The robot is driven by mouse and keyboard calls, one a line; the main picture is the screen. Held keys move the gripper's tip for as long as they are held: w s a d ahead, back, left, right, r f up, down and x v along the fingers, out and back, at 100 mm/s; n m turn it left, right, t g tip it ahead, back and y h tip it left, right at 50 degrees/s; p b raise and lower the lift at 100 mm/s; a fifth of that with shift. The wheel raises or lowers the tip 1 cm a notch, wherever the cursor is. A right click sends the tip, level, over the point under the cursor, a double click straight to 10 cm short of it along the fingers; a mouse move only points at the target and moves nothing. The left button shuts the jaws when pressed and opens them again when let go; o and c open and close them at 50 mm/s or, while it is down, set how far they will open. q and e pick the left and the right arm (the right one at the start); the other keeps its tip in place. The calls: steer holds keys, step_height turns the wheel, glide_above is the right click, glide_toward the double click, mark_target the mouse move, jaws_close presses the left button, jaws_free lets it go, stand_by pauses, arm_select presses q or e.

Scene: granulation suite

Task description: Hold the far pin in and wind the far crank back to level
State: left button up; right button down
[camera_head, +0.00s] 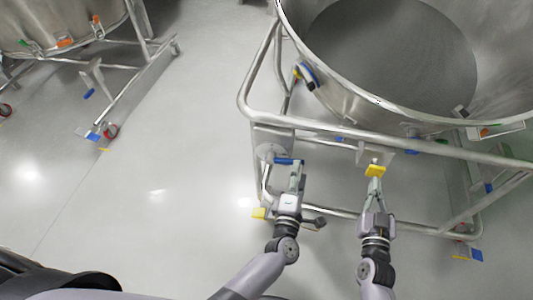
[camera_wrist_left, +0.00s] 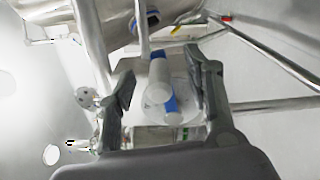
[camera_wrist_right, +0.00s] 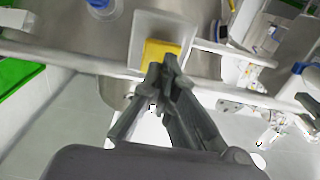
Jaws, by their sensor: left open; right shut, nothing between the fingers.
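My left gripper (camera_head: 298,172) is at this handle. In the left wrist view the blue and pale handle (camera_wrist_left: 158,88) lies between the two spread fingers; contact cannot be told. A yellow block (camera_head: 375,170), perhaps the pin's head, sits on a pale bracket on the frame. My right gripper (camera_head: 374,182) is shut and empty, its tips at the block. In the right wrist view the tips overlap the yellow block (camera_wrist_right: 160,51); whether it is pressed in cannot be told.
The large steel bin (camera_head: 350,105) stands in a tubular frame (camera_head: 330,129) whose rails run close to both grippers. A yellow tab (camera_head: 259,213) is at a lower frame corner. Another wheeled bin (camera_head: 60,20) stands at upper left. Open floor (camera_head: 150,180) lies to the left.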

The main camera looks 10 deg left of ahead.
mark_target(375, 173)
steer(key=shift+w, duration=0.2)
steer(key=shift+w, duration=2.15)
arm_select(q)
jaws_close()
